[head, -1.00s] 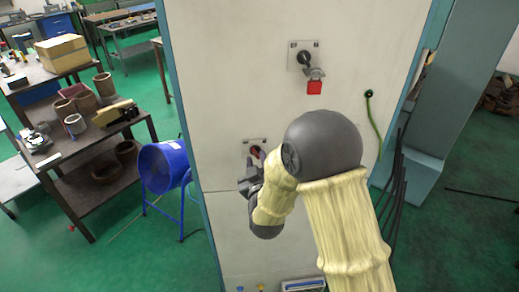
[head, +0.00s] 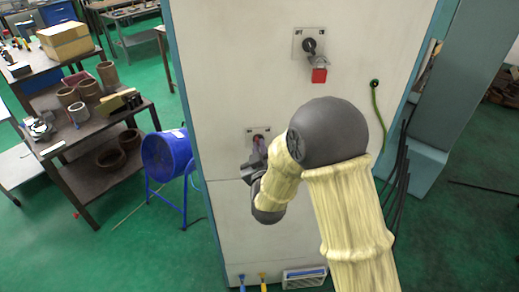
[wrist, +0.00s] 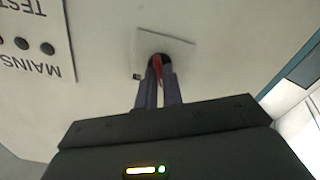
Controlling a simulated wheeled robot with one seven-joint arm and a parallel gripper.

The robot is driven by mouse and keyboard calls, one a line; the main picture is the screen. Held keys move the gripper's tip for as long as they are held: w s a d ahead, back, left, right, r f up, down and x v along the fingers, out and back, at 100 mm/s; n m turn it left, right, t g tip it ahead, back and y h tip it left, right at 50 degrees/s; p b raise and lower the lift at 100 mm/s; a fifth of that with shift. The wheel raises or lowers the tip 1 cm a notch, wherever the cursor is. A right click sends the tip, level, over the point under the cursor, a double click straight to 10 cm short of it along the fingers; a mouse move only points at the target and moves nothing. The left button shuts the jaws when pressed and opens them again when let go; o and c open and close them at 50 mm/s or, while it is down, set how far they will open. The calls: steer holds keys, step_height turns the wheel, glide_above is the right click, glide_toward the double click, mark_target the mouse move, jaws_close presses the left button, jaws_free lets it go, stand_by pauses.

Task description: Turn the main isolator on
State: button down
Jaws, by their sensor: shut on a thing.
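Two rotary switches sit on a tall pale cabinet (head: 235,75). The upper switch (head: 309,44) has a dark knob and a red padlock (head: 319,75) hanging below it. The lower switch (head: 258,132) has a grey plate and a red handle, which my gripper partly hides. My gripper (head: 257,158) reaches this lower switch from below and in front. In the wrist view, the fingers of my gripper (wrist: 158,85) are shut on the red handle (wrist: 157,67) in front of the grey switch plate (wrist: 180,47). The handle's exact angle is hard to tell.
A label reading MAINS and TEST (wrist: 35,68) is upside down in the wrist view, beside several dark round spots. A green cable (head: 377,115) hangs at the cabinet's right. A blue fan (head: 167,155) and a cluttered workbench (head: 75,165) stand to the left.

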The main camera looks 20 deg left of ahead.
steer(key=shift+f+b, duration=0.15)
steer(key=shift+b, duration=0.15)
steer(key=shift+m+b, duration=5.9)
steer(key=shift+b, duration=3.4)
steer(key=c, duration=1.5)
jaws_free()
steer(key=shift+c, duration=0.2)
